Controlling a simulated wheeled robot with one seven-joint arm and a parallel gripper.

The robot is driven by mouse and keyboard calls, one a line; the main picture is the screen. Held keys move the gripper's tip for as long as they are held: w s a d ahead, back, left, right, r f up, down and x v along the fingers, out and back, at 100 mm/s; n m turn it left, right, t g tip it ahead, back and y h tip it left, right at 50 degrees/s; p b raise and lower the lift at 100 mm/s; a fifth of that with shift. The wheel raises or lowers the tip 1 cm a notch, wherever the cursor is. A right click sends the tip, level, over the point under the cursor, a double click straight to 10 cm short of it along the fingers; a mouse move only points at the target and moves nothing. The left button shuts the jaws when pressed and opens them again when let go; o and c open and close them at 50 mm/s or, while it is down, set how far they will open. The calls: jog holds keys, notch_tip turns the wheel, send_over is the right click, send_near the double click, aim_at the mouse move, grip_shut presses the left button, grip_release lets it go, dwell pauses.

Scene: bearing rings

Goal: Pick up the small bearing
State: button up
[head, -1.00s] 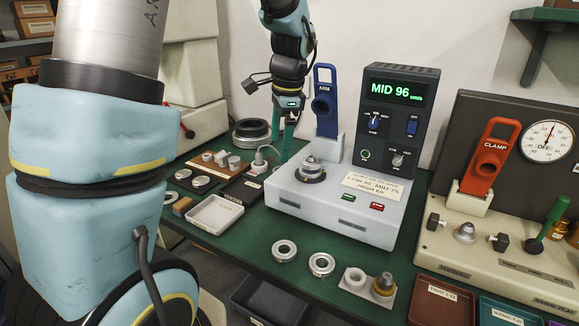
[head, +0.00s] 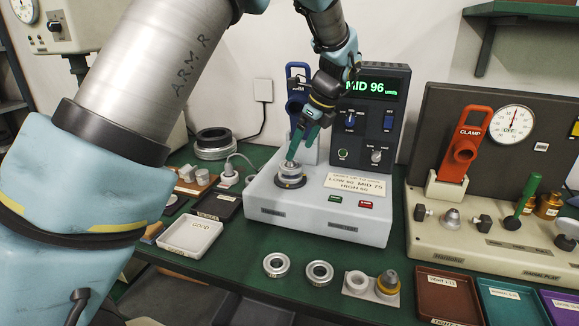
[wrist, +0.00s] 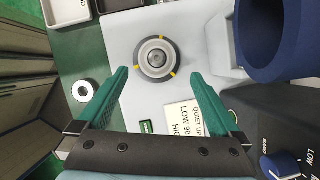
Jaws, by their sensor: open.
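A small metallic bearing ring (head: 290,170) sits around the spindle on the white tester (head: 320,225). In the wrist view the ring (wrist: 144,58) surrounds a dark centre, with a black collar and yellow marks around it. My gripper (head: 293,156) has green fingers and hangs just above the spindle. In the wrist view its open fingertips (wrist: 157,73) stand apart, either side of the ring and slightly short of it. Nothing is between them. Two more bearing rings lie on the green bench, left (head: 277,265) and right (head: 320,273). I cannot tell which ring is the small one.
A blue lever (head: 298,75) stands close behind the spindle, beside the display panel (head: 385,120). The clamp station (head: 490,245) is at the right. A white tray (head: 190,236) is at the left. A plate with a white ring and a cone (head: 357,283) stands in front.

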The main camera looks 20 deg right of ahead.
aim_at(293, 162)
jog(key=shift+a+p+x, duration=0.2)
jog(key=shift+p+x, duration=0.7)
jog(key=shift+x, duration=1.75)
jog(key=shift+s, duration=0.15)
jog(key=c, duration=1.5)
jog(key=shift+r, duration=0.1)
grip_shut()
